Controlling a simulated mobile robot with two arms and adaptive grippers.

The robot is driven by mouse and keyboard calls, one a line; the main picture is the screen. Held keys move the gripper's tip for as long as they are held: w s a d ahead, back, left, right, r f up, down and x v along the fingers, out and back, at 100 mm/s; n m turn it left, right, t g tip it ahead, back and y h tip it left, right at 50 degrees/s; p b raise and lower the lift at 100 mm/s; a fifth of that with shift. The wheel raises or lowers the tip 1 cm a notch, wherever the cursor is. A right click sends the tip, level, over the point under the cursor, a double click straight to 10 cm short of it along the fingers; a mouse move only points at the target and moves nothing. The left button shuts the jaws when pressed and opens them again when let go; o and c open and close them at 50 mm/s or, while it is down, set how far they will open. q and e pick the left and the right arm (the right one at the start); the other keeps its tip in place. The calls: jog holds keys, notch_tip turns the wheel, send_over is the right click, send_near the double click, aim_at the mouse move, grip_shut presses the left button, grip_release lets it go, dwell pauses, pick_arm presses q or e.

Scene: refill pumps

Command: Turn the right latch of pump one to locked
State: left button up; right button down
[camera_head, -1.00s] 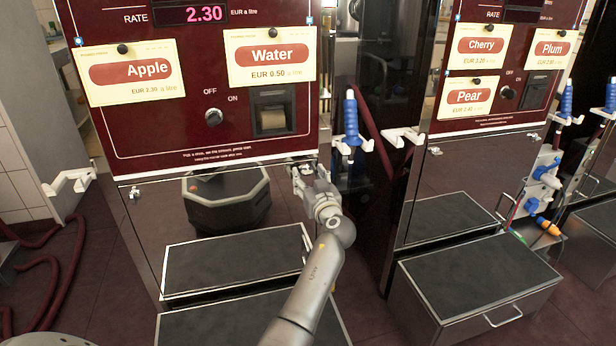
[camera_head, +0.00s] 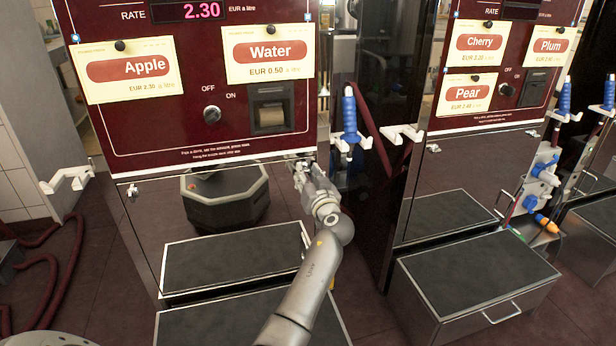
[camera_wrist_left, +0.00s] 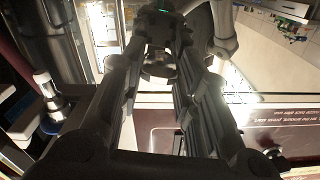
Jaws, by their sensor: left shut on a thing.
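Pump one is the dark red unit with the Apple and Water labels; its mirror-like lower panel (camera_head: 150,235) has small latches at its top corners. The left latch (camera_head: 133,192) is in plain view. My left gripper (camera_head: 302,168) is at the panel's top right corner, shut on the right latch, which its fingers mostly hide. I cannot read the latch's angle. In the left wrist view the dark fingers fill the middle, with the red front at the lower right. My right gripper is not in view.
A grey step (camera_head: 235,255) shows at the panel's foot. A blue nozzle (camera_head: 349,110) hangs in a white holder close to the right of my gripper. Pump two with its Cherry label (camera_head: 480,42) and a step box (camera_head: 480,280) stand farther right. Red hoses (camera_head: 50,280) lie at left.

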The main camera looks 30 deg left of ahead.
pick_arm(q)
jog(key=m+p, duration=0.1)
jog(key=m, duration=0.2)
jog(key=m+p, duration=0.1)
jog(key=m, duration=0.3)
jog(key=m+p, duration=0.1)
jog(key=m, duration=0.3)
jog(key=shift+s+a+r, duration=0.1)
jog(key=shift+r, duration=0.25)
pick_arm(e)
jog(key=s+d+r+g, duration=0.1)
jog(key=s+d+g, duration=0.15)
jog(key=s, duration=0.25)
pick_arm(q)
jog(key=m+p, duration=0.2)
jog(key=m, duration=0.2)
jog(key=shift+f+m+p, duration=0.1)
jog(key=shift+m+p, duration=0.35)
jog(key=shift+m, duration=0.05)
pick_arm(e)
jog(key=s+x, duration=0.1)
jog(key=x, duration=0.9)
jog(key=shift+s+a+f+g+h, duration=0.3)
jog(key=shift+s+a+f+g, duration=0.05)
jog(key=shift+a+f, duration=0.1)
pick_arm(q)
jog(key=o, duration=1)
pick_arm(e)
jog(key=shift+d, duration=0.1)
